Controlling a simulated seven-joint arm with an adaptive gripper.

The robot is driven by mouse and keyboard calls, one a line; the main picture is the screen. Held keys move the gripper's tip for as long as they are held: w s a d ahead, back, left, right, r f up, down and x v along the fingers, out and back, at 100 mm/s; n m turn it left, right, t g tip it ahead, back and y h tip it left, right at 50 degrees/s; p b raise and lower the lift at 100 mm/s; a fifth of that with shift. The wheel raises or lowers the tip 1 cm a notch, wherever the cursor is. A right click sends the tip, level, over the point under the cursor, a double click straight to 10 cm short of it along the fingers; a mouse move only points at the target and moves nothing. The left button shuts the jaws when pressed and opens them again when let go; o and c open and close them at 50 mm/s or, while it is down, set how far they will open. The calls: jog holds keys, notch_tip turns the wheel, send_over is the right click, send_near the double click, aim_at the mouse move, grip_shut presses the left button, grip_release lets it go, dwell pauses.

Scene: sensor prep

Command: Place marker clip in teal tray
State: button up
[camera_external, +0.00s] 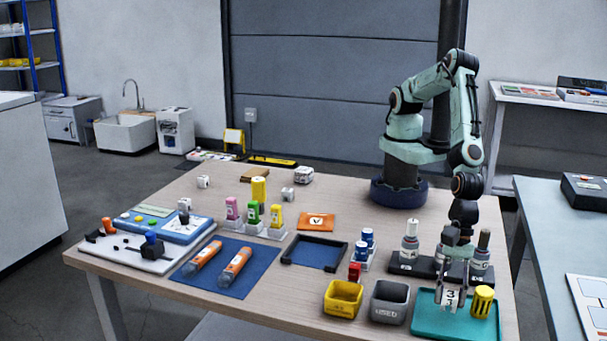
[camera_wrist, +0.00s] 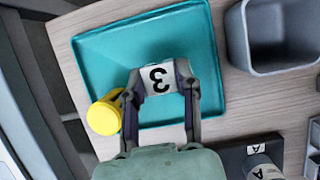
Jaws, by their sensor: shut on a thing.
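The teal tray (camera_external: 424,322) lies at the front right of the table; it fills the upper middle of the wrist view (camera_wrist: 110,50). My gripper (camera_external: 452,296) points down over the tray and is shut on a small white piece marked "3" (camera_wrist: 159,79), likely the marker clip. The piece also shows between the fingers in the external view (camera_external: 450,302). I cannot tell whether it touches the tray floor. A yellow cylinder with dark stripes (camera_external: 483,301) is at the tray's right side, close to my gripper; it shows left of the fingers in the wrist view (camera_wrist: 104,115).
A grey bin (camera_external: 389,304) and a yellow bin (camera_external: 342,301) stand left of the tray. A dark rack with white bottles (camera_external: 408,262) is just behind it. A blue-floored dark frame (camera_external: 315,252) and an orange card (camera_external: 316,221) lie further left. Bare tray floor surrounds the held piece.

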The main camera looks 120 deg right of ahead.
jog(key=shift+f, duration=0.85)
jog(key=shift+f, duration=0.1)
jog(key=o, duration=0.8)
